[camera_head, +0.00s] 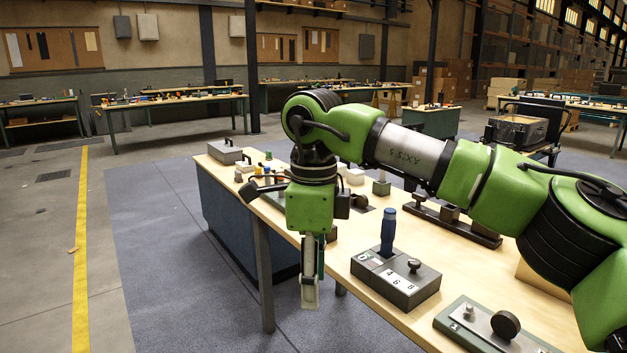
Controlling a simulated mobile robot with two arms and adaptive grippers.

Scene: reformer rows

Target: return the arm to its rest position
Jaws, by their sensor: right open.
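My right arm comes in from the right edge, green with grey and black joints, and reaches across the wooden workbench (452,262). Its gripper (311,296) hangs down past the bench's front-left edge, with its fingers pointing at the floor. The fingers are seen nearly edge-on, and nothing shows held between them. The gripper is apart from the things on the bench. My left gripper is not in this view.
Right of the gripper stands a grey block with number tiles (396,279) and an upright blue-handled tool (388,232). A green-grey fixture with a black knob (487,326) sits nearer. A grey lidded box (224,152) is at the far end.

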